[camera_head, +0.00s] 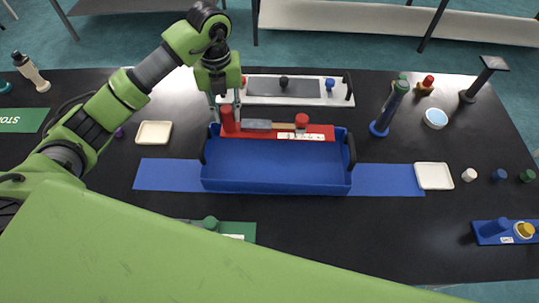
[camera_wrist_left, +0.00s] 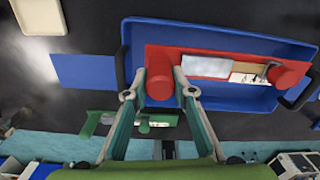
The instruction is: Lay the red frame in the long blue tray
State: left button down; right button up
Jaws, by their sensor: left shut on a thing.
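The red frame (camera_head: 322,137) has a red post at each end, a grey plate and a white label between them. It lies over the far part of the long blue tray (camera_head: 275,182), along its far wall; I cannot tell if it rests on the floor or hangs slightly above it. My left gripper (camera_head: 228,104) comes down from above and is shut on the frame's left post. In the left wrist view, the fingers (camera_wrist_left: 158,93) flank that post of the red frame (camera_wrist_left: 215,82), within the outline of the tray (camera_wrist_left: 262,45). My right gripper is not in view.
The tray stands on a blue mat (camera_head: 165,175). A white panel holder (camera_head: 340,95) is just behind it. White dishes (camera_head: 154,133) and (camera_head: 434,176) stand either side. A tall dark-blue post (camera_head: 390,108) is to the right. A green frame (camera_head: 240,230) is in front.

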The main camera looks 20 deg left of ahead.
aim_at(229, 126)
pick_arm(q)
notch_tip(229, 126, down, 5)
jog(key=shift+f+p, duration=0.2)
jog(key=shift+p, duration=0.6)
notch_tip(229, 126, down, 4)
jog(key=shift+f+p, duration=0.1)
jog(key=shift+p, duration=0.45)
jog(key=c, duration=1.7)
grip_release()
notch_tip(229, 126, up, 11)
jog(key=b, duration=0.3)
jog(key=shift+b, duration=0.35)
jog(key=shift+r, duration=0.55)
jog(key=shift+s+f, duration=0.1)
